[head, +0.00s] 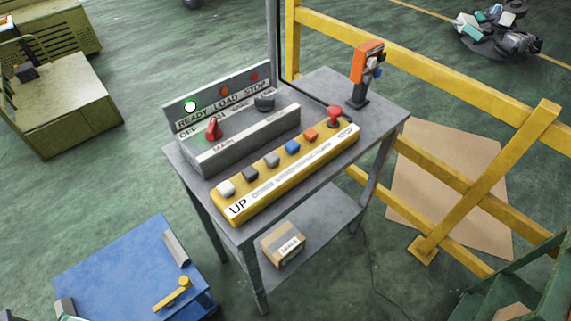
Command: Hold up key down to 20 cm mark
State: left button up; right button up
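A yellow key panel (290,176) lies along the front of a grey metal table. Its left end is lettered UP. The white key (227,188) sits nearest that lettering. Along the panel follow a dark grey key (249,173), a grey key, a blue key (292,147) and an orange key (310,134). A red mushroom button (334,115) stands at the far end by the word STOP. The middle lettering is too small to read surely. I cannot make out a 20 cm mark. Neither of my grippers is in view.
An orange device (367,62) stands at the table's back right. Yellow railing (440,85) runs behind. A blue platform (115,262) is at lower left.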

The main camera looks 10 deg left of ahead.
aim_at(226, 188)
jog(key=k+l, duration=0.1)
jog(key=k, duration=0.6)
jog(key=k+u, duration=0.15)
jog(key=u, duration=3)
jog(key=z, duration=2.95)
